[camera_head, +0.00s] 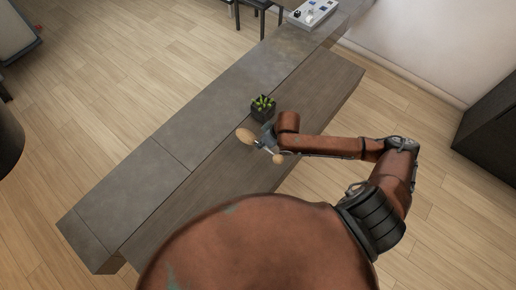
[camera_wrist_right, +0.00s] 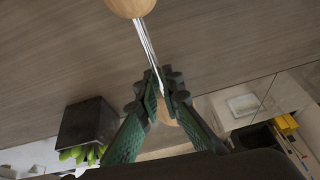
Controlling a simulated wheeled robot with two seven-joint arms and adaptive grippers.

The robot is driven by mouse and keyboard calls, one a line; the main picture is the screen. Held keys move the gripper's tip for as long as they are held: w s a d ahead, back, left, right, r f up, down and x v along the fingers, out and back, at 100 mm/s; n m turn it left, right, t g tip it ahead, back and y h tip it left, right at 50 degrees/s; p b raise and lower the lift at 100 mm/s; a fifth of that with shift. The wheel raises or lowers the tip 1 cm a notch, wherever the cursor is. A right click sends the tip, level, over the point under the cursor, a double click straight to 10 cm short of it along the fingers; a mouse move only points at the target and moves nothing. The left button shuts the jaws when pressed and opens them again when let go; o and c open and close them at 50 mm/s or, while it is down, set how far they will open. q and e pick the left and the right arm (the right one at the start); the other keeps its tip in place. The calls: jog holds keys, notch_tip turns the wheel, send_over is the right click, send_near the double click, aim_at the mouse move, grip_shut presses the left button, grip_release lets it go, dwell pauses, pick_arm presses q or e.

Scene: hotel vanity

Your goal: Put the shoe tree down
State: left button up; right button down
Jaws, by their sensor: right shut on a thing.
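The shoe tree (camera_head: 245,135) has light wooden ends joined by a thin metal rod. My right gripper (camera_head: 267,138) is shut on it over the vanity top, just in front of the small potted plant. In the right wrist view the green fingers of my right gripper (camera_wrist_right: 162,97) close around the rod of the shoe tree (camera_wrist_right: 148,45). One wooden end is at the top edge and the other shows partly behind the fingers. I cannot tell whether the shoe tree touches the surface. My left gripper is not in view.
The potted plant (camera_head: 263,107) in a dark square pot stands close beside the gripper; it also shows in the right wrist view (camera_wrist_right: 88,125). The long grey-brown vanity top (camera_head: 170,205) is bare toward the lower left. A white tray (camera_head: 312,12) with small items stands at the far end.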

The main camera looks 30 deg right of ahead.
jog(key=shift+w+a+f, duration=0.45)
jog(key=shift+f, duration=0.25)
jog(key=shift+f+b, duration=0.5)
jog(key=shift+f, duration=1.1)
jog(key=shift+f, duration=0.1)
jog(key=c, duration=2.1)
grip_release()
